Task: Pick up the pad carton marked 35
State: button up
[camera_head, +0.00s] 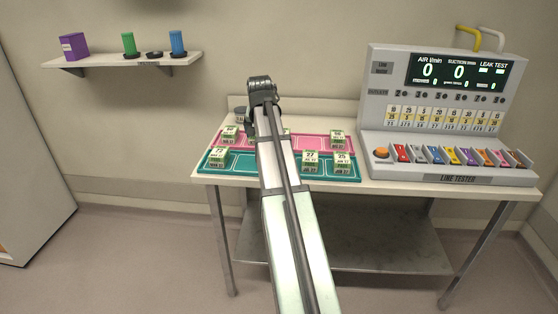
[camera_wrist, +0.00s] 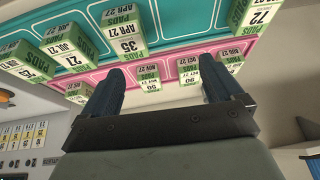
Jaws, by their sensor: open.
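The pad carton marked 35 (camera_wrist: 127,40), green and white with "APR 27" on it, stands on the teal mat in the wrist view, upper middle-left. My gripper (camera_wrist: 161,86) is open and empty. Its left finger points up near the 35 carton, with a visible gap between them. In the head view my arm covers the middle of the mats; I cannot make out the 35 carton or the jaws there.
Behind is the pink mat (camera_head: 313,142) with several cartons. The line tester (camera_head: 447,172) fills the table's right side.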

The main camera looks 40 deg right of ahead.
jog(key=s+d, duration=0.4)
jog(key=shift+g, duration=0.3)
jog(key=shift+a+x, duration=0.15)
jog(key=shift+x, duration=3.05)
jog(key=shift+a+x, duration=0.2)
jog(key=shift+x, duration=3)
jog(key=shift+w, duration=0.1)
jog(key=c, duration=1.2)
